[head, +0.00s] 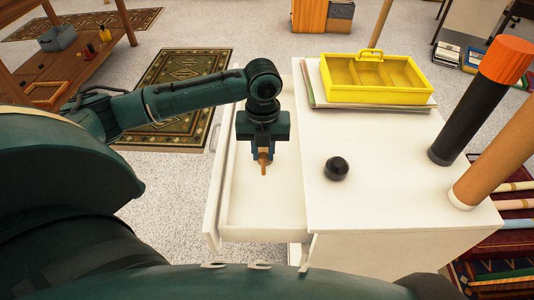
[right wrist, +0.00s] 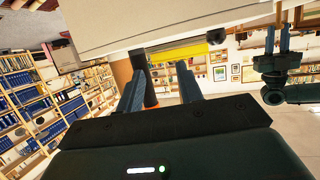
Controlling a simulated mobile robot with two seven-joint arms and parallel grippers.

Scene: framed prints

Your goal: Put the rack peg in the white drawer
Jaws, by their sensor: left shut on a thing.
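The rack peg (head: 264,169) is a small orange-brown wooden stick. My left gripper (head: 264,154) is shut on it and points down, with the peg hanging upright below the fingers. The white drawer (head: 268,211) is pulled out from the left side of the white cabinet. Peg and gripper are over the drawer's opening; how far the peg is above its floor is hard to tell. My right gripper (right wrist: 160,85) shows in the right wrist view with its fingers apart and nothing between them. My left gripper also shows at that view's upper right (right wrist: 284,42).
On the white cabinet top (head: 385,215) lie a yellow divided tray (head: 375,78) on flat sheets, a black knob (head: 336,168), a black-and-orange cylinder (head: 480,105) and a brown tube (head: 497,160). A patterned rug (head: 175,90) and wooden shelf (head: 95,55) are at the left.

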